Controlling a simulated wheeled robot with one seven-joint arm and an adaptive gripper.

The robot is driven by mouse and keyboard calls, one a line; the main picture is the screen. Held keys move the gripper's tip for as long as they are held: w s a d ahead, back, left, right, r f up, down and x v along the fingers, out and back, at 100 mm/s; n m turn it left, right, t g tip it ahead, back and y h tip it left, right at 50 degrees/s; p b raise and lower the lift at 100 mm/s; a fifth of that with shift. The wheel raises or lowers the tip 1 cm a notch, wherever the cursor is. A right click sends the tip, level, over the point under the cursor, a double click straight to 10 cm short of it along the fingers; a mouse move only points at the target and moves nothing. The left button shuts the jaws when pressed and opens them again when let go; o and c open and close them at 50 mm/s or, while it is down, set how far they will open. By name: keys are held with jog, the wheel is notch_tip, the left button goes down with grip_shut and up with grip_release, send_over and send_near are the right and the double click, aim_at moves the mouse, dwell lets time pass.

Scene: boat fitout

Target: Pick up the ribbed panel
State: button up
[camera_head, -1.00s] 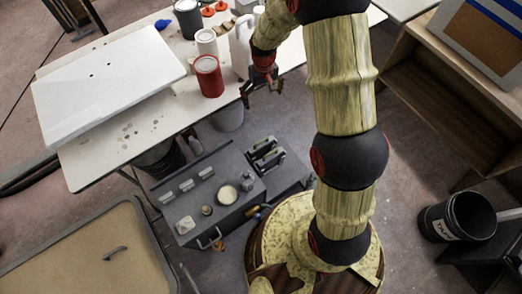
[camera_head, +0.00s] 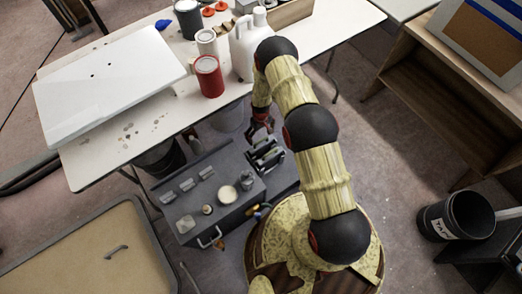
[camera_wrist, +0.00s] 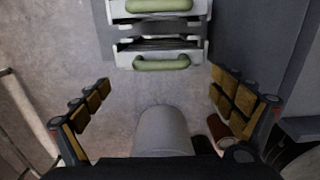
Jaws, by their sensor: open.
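I cannot make out for certain which thing is the ribbed panel. Two grey handled pieces (camera_head: 265,155) stand side by side at the right end of the grey bench top. In the wrist view they show as pale frames with green handles (camera_wrist: 162,64), dark layers between them; they may include it. My gripper (camera_head: 262,127) is just beyond them, below the table edge. In the wrist view my gripper (camera_wrist: 165,105) is open and empty, its padded fingers wide apart. The handled pieces lie ahead of the fingertips, apart from them.
A grey bucket (camera_wrist: 163,128) stands near my gripper. The grey bench (camera_head: 215,185) carries small cups and blocks. A black bin (camera_head: 455,215) stands at right.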

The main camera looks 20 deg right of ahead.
aim_at(261, 140)
jog(key=f+b, duration=0.1)
jog(key=f, duration=0.2)
jog(key=f+b, duration=0.1)
jog(key=f, duration=0.3)
jog(key=shift+s+b, duration=0.2)
jog(key=shift+b, duration=0.15)
jog(key=shift+r, duration=0.1)
jog(key=shift+c, duration=0.7)
jog(key=c, duration=1.6)
